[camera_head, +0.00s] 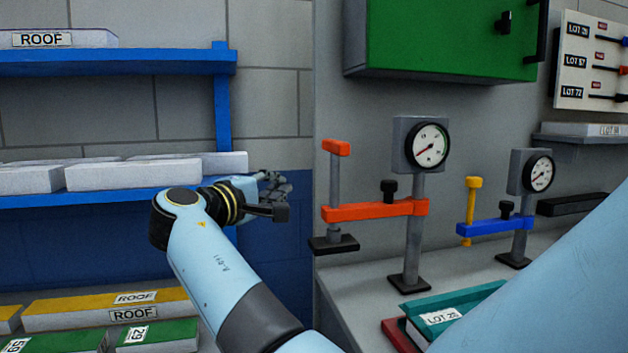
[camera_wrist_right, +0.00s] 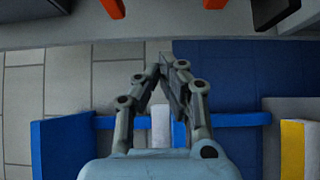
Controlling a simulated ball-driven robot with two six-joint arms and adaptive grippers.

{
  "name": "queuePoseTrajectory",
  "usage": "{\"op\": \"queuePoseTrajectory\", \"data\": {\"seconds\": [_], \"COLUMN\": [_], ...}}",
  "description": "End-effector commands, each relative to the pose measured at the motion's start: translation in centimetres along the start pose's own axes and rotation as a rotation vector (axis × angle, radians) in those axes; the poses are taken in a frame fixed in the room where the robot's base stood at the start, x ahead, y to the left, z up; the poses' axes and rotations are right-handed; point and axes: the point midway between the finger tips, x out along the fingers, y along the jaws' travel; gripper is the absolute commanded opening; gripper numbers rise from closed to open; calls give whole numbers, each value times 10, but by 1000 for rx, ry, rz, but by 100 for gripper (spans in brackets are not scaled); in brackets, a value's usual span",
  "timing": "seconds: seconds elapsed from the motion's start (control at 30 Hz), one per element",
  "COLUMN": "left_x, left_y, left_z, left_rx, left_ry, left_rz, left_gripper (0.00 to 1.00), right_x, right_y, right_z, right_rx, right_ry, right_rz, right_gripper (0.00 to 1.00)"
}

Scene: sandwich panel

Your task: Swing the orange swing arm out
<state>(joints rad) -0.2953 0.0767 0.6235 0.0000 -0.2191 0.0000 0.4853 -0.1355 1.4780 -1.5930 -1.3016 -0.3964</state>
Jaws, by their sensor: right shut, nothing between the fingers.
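The orange swing arm (camera_head: 365,211) is a flat bar reaching left from a grey post (camera_head: 414,245) that carries a round gauge. A black knob (camera_head: 389,190) stands on it. At its left end is a grey upright rod (camera_head: 335,182) with an orange top piece and a black foot. My right gripper (camera_head: 272,183) is left of the rod, apart from it, in front of the blue shelf. In the right wrist view its fingers (camera_wrist_right: 165,72) are together and empty. Orange parts (camera_wrist_right: 214,3) show at that view's top edge. My left gripper is not in view.
A blue swing arm (camera_head: 490,226) with a yellow rod and second gauge stands to the right. The blue shelf (camera_head: 110,62) holds white panels at left. A green cabinet (camera_head: 440,40) hangs above. Teal and red panels (camera_head: 440,312) lie on the grey counter.

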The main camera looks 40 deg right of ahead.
Motion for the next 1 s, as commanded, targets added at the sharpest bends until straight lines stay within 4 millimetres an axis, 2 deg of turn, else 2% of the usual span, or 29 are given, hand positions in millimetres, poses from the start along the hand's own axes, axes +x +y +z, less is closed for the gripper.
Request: {"op": "queuePoseTrajectory", "data": {"seconds": [0.17,0.37,0.6,0.8,1.0], "left_x": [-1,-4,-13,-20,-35], "left_y": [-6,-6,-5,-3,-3], "left_z": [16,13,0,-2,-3], "left_rx": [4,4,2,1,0], "left_ry": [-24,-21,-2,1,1], "left_rz": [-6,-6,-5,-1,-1], "left_gripper": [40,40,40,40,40], "right_x": [0,14,62,103,91], "right_y": [-1,1,2,2,1], "right_z": [0,1,1,1,28], "right_rx": [1,0,-1,0,2], "right_ry": [1,0,-2,-2,1], "right_rz": [-1,1,3,0,-2], "right_gripper": [0,0,0,0,0]}}
